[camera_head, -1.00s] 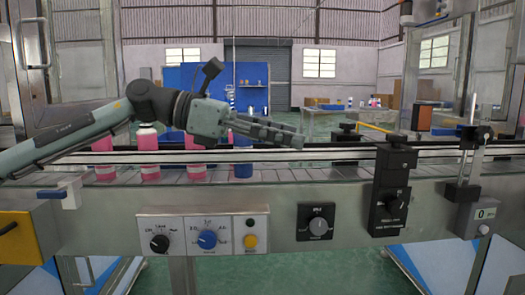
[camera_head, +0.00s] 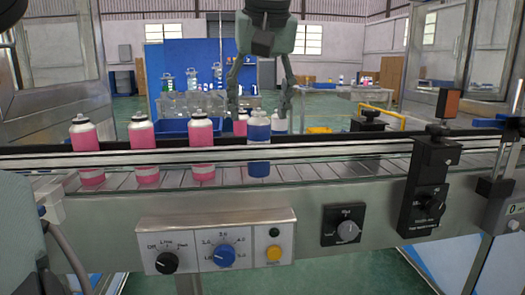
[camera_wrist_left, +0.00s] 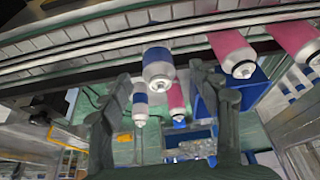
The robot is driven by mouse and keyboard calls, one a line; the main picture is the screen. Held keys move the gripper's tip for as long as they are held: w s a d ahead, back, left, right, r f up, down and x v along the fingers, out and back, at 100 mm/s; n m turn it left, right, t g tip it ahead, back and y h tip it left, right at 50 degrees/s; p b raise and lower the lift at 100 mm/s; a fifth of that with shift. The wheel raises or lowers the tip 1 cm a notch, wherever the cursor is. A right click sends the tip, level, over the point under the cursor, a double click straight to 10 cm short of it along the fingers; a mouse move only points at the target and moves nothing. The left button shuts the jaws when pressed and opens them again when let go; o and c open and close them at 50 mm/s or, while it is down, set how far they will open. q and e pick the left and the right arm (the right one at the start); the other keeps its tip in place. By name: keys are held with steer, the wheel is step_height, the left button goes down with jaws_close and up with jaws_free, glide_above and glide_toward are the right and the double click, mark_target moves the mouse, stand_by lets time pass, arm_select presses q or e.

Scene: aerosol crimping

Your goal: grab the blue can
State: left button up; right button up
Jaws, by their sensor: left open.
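The blue can (camera_head: 259,150) stands upright on the conveyor, partly hidden by the guide rail. It also shows in the left wrist view (camera_wrist_left: 158,72), in the gap between the fingertips. My left gripper (camera_head: 257,116) comes down from above with its fingers spread, one to each side of the can's top in the head view. It is open, and I see no finger touching the can. The same gripper shows in the left wrist view (camera_wrist_left: 160,75). I cannot tell exactly how far the fingers are from the can in depth. My right gripper is not in view.
Pink cans (camera_head: 202,135) stand in a row to the left on the conveyor. Another pink can (camera_head: 240,124) and a pale can (camera_head: 279,122) are behind the blue can. The guide rail (camera_head: 330,150) runs along the front. The belt to the right is clear of cans.

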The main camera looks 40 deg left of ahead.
mark_target(259, 139)
arm_select(q)
steer(key=x, duration=0.6)
steer(key=shift+d+f, duration=0.25)
steer(key=shift+f, duration=0.4)
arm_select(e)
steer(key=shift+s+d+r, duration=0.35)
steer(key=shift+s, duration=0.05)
arm_select(q)
steer(key=shift+c, duration=0.6)
